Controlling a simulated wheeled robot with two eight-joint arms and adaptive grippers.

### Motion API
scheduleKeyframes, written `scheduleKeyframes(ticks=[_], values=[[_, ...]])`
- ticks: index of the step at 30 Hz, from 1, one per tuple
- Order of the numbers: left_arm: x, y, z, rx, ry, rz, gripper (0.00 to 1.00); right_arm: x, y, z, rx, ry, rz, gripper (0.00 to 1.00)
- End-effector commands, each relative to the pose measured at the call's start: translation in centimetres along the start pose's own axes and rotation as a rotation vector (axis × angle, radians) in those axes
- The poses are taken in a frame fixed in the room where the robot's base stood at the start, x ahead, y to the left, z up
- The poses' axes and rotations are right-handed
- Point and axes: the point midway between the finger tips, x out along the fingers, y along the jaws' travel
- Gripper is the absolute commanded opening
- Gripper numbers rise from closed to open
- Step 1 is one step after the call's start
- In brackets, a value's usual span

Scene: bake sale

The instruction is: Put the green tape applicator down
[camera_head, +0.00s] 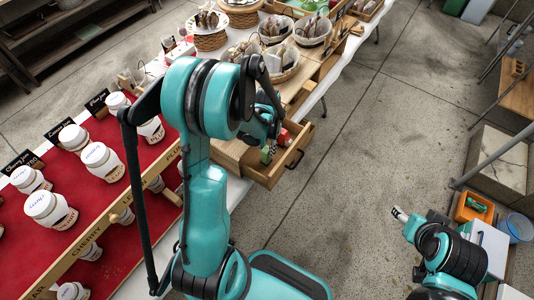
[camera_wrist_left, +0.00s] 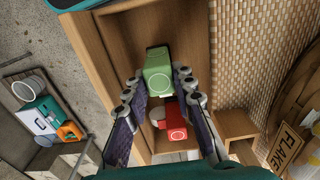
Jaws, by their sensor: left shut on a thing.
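The green tape applicator (camera_wrist_left: 157,75) is between the fingertips of my left gripper (camera_wrist_left: 161,82) in the left wrist view, with the fingers shut on it. It is over or inside an open wooden drawer (camera_wrist_left: 90,45); I cannot tell whether it touches the drawer floor. In the head view the applicator (camera_head: 266,156) shows as a small green patch at the drawer (camera_head: 291,163), partly hidden by my left arm. My right gripper (camera_head: 398,213) is at the lower right, over the floor, too small to read its fingers.
A red dispenser (camera_wrist_left: 175,121) lies in the same drawer, close to the applicator. Baskets of wrapped goods (camera_head: 278,62) stand on the table beyond, and jam jars (camera_head: 101,162) stand on red cloth at left. An orange bin (camera_head: 474,208) is at right. Open floor lies between.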

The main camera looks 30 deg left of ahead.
Motion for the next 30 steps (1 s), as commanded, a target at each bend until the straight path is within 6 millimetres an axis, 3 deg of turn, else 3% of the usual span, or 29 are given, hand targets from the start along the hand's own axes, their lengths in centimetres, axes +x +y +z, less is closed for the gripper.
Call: scheduleKeyframes(ticks=[4,16,17,18,30], values=[[2.4,0.0,0.0,0.000,0.000,0.000,0.00,0.8,0.0,0.6,0.000,0.000,0.000,0.54],[2.9,0.0,0.0,0.000,0.000,0.000,0.00,1.2,0.0,0.8,0.000,0.000,0.000,0.54],[2.8,0.0,0.0,0.000,0.000,0.000,0.33,1.1,0.0,0.8,0.000,0.000,0.000,0.54],[2.8,0.0,0.0,0.000,0.000,0.000,0.43,1.0,0.0,0.7,0.000,0.000,0.000,0.54],[2.2,0.0,0.0,0.000,0.000,0.000,0.46,0.6,0.0,0.4,0.000,0.000,0.000,0.54]])
